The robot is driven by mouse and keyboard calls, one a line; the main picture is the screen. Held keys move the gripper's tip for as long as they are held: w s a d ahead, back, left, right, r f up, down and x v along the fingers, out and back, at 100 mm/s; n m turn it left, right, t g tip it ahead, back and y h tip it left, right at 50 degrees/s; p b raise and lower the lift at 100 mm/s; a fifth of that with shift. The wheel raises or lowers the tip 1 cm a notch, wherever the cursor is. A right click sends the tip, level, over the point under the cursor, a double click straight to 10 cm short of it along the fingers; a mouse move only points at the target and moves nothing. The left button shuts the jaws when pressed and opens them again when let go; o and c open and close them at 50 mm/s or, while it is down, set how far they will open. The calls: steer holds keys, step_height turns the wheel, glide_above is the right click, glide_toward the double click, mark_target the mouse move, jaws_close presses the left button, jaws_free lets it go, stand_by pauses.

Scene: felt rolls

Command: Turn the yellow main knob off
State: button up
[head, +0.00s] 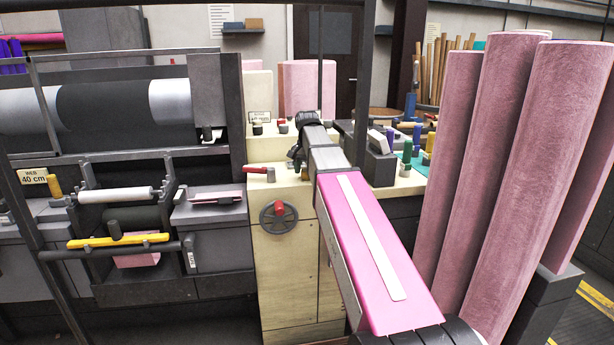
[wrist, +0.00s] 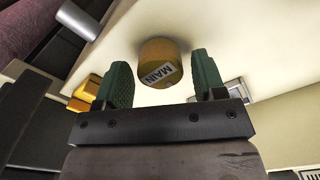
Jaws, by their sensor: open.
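The yellow main knob (wrist: 158,52), a short round knob with a white "MAIN" label on its face, shows in the wrist view on a cream panel. My gripper (wrist: 160,72) is open. Its two green pads stand to the left and right of the knob with gaps showing on both sides, so I see no contact. In the head view my pink arm reaches over the cream cabinet (head: 284,270), and I cannot make out the main knob there.
A red-handled handwheel (head: 280,216) and a red lever (head: 255,170) are on the cabinet, left of my arm. Tall pink felt rolls (head: 500,150) stand close on the right. A roller machine (head: 115,200) with dark rails is on the left.

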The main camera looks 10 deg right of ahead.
steer(key=shift+r, duration=1.8)
